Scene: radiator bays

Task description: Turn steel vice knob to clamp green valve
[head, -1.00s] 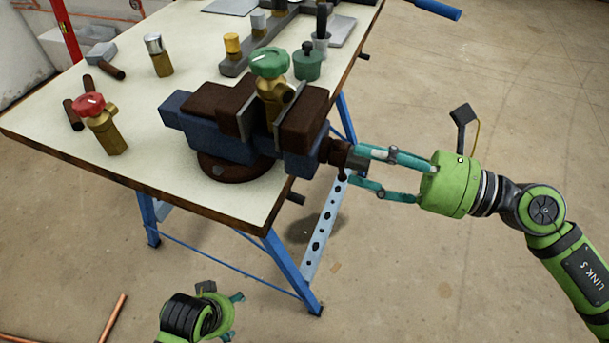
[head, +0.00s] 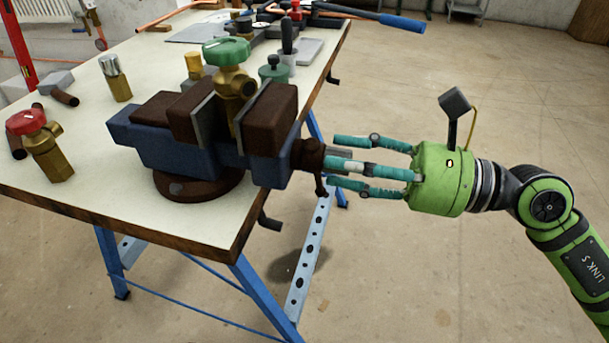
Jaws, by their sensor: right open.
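The blue vice (head: 150,148) with brown jaws is mounted on the workbench. The green valve (head: 229,52), brass with a green handwheel, stands upright between the jaws; whether both jaws touch it cannot be told. The vice knob (head: 309,156) is at the vice's right end and looks dark brown, with a small bar hanging below. My right gripper (head: 333,161) comes from the right and points at the knob. Its teal fingers are spread open, tips close to the knob; contact is unclear. My left gripper is out of view.
The workbench top (head: 100,190) also holds a red-handled valve (head: 40,145), a silver-capped fitting (head: 115,78) and a green-lidded pot (head: 273,70). A blue-handled tool (head: 400,22) overhangs the far right edge. Floor right of the bench is clear.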

